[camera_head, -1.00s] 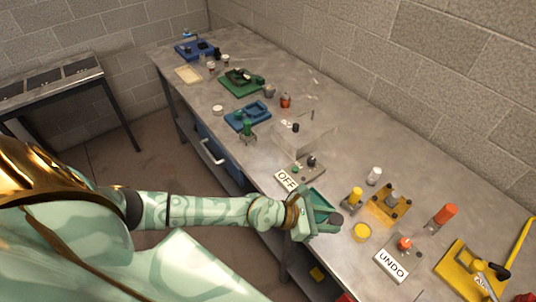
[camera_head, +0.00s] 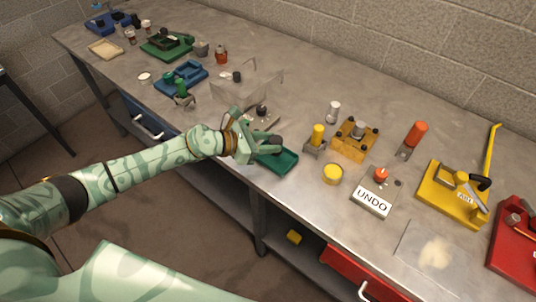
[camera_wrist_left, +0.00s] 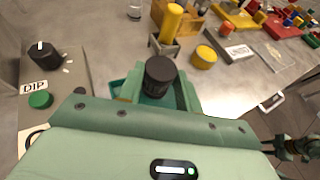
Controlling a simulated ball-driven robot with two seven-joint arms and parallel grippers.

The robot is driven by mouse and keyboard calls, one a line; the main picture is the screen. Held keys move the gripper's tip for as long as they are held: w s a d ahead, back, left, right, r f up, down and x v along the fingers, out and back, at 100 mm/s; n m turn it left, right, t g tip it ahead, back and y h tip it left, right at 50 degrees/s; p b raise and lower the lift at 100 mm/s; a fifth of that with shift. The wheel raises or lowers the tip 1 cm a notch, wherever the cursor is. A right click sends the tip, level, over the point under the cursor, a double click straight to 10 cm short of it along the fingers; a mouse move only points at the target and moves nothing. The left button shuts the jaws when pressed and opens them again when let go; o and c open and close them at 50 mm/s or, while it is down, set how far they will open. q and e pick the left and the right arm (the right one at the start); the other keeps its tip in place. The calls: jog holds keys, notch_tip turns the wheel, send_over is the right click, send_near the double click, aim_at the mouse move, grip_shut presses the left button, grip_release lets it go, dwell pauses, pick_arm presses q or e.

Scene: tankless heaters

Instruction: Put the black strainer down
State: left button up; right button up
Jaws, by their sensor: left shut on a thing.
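My left gripper (camera_head: 262,146) is over the front part of the metal bench, shut on the black strainer (camera_head: 276,143). In the left wrist view the strainer (camera_wrist_left: 159,76) is a dark cylinder between the fingers (camera_wrist_left: 160,92). A teal tray (camera_head: 285,164) lies just below and to the right of the gripper at the bench's front edge; it also shows partly behind the fingers in the left wrist view (camera_wrist_left: 117,87). I cannot tell whether the strainer touches the tray. My right gripper is not in the head view.
A yellow cylinder on a stand (camera_head: 317,137), a yellow cup (camera_head: 332,174) and an UNDO panel (camera_head: 374,199) stand to the right. A clear cover (camera_head: 247,92) is behind the gripper. A black knob (camera_wrist_left: 42,55) sits by a DIP label.

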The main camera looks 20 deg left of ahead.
pick_arm(q)
jog(key=f, duration=0.1)
jog(key=f+b, duration=0.1)
jog(key=f, duration=0.1)
jog(key=shift+w+a+f, duration=0.1)
jog(key=shift+w+f, duration=0.15)
jog(key=shift+f, duration=0.15)
jog(key=shift+f+b, duration=0.1)
jog(key=shift+b, duration=0.2)
jog(key=o, duration=1.1)
